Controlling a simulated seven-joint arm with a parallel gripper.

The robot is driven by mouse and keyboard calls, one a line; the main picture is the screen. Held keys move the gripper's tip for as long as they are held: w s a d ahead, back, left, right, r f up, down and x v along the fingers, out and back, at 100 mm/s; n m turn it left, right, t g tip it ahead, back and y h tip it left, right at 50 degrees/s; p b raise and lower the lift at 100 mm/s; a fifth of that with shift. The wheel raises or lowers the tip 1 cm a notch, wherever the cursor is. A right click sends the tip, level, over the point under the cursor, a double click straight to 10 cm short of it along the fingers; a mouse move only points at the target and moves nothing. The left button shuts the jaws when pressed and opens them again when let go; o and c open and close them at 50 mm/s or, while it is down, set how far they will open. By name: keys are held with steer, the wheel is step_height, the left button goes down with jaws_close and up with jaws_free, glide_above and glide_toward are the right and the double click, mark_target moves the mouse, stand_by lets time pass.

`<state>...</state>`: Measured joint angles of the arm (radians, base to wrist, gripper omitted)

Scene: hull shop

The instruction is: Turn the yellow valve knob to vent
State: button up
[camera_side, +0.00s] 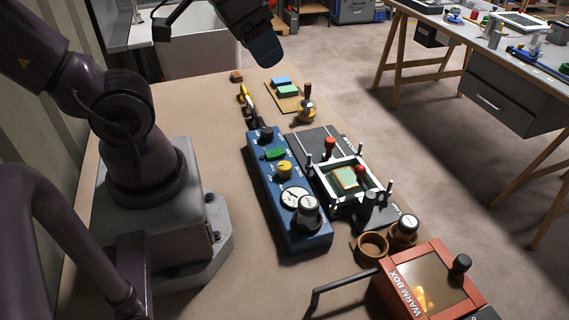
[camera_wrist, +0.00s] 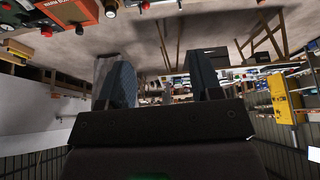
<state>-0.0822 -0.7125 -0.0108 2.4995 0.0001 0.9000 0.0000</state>
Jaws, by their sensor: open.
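The yellow valve knob (camera_side: 285,170) sits on the top face of a long blue panel (camera_side: 277,211) in the side view. It lies between a green switch (camera_side: 275,154) and a round white dial (camera_side: 294,197). I cannot read which mark the knob points to. My gripper (camera_side: 263,50) is high at the top of the side view, beyond the far end of the panel and well clear of the knob. In the wrist view its two fingers (camera_wrist: 160,82) are apart with nothing held between them. The knob cannot be made out in the wrist view.
Right of the panel stands a white clamp frame (camera_side: 347,181) with red-topped handles. A red warm box (camera_side: 430,287) with a black lever is at the near right. Green and blue blocks (camera_side: 284,87) lie on a board at the far end. Bench space left of the panel is bare.

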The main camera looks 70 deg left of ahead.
steer(key=w+a+f+g+y, duration=0.1)
steer(key=a+f+g+y, duration=0.1)
steer(key=a+f+g, duration=0.4)
steer(key=m+h, duration=0.2)
steer(key=m, duration=1.5)
glide_toward(285, 165)
steer(key=shift+t, duration=0.4)
steer(key=f, duration=1)
steer(key=shift+s+a+f, duration=0.1)
steer(key=shift+s+a, duration=0.05)
steer(key=shift+s, duration=0.25)
steer(key=c, duration=0.9)
